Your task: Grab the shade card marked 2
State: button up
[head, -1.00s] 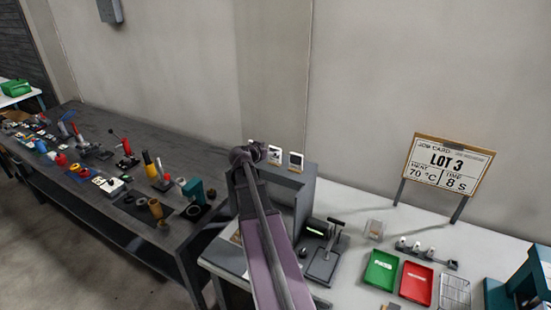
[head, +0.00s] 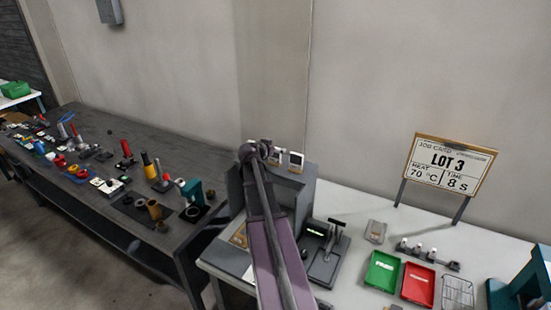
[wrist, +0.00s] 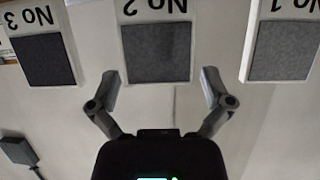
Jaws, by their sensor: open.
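The shade card marked 2 (wrist: 157,54) is a white card with a dark grey square, upside down at the top middle of the wrist view. My gripper (wrist: 162,88) is open, with one finger on each side of the card's lower part in the picture. I cannot tell whether the fingers touch it. The card marked 3 (wrist: 45,58) is to its left and the card marked 1 (wrist: 282,50) to its right. In the head view my arm hides most of the cards and my gripper; one card (head: 296,161) shows just right of the arm.
The cards stand by a grey booth (head: 300,195) on the white table (head: 345,200). A black press-like device (head: 325,258), a green tray (head: 381,272) and a red tray (head: 417,284) lie to the right. A dark bench (head: 85,115) with many tools is at left.

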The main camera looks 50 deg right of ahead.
jog(key=c, duration=0.9)
jog(key=shift+r, duration=0.2)
notch_tip(320, 180, up, 4)
jog(key=p, duration=0.4)
jog(key=shift+f, duration=0.15)
jog(key=s+a, duration=0.2)
jog(key=s, duration=0.2)
jog(key=s+a, duration=0.3)
jog(key=s, duration=0.2)
jog(key=s+a+r+p, duration=0.1)
jog(key=s+a, duration=0.2)
jog(key=s, duration=0.2)
jog(key=shift+d, duration=0.1)
